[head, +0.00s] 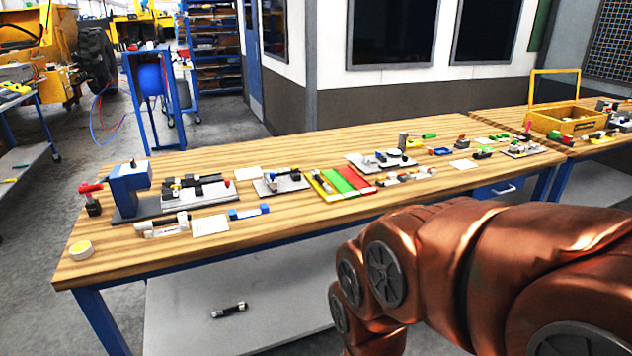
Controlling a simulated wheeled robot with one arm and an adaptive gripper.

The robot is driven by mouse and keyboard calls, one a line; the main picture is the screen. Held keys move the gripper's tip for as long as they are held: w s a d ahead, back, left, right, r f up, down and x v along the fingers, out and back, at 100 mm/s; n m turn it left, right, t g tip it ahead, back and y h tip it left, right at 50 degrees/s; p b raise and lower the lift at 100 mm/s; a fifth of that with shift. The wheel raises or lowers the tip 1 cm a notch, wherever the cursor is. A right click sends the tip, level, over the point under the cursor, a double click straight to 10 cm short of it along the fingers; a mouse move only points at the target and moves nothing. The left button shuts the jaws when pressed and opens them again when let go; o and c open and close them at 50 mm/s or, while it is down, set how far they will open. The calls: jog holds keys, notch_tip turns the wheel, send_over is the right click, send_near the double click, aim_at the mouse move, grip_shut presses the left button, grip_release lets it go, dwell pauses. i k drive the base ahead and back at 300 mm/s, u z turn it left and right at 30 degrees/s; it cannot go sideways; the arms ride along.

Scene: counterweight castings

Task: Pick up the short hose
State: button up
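The wooden workbench top (320,215) stands above the shelf and carries many small parts, a blue press (128,188) and a tape roll (81,250). A blue table leg (100,318) stands left of the shelf. The shelf around the dark piece is bare.

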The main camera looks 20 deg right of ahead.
aim_at(315, 174)
jog(key=u, duration=0.1)
jog(key=k, duration=0.4)
jog(key=z, duration=0.6)
jog(key=i, duration=0.85)
jog(key=u, duration=0.65)
jog(key=i, duration=0.7)
jog(key=u, duration=0.5)
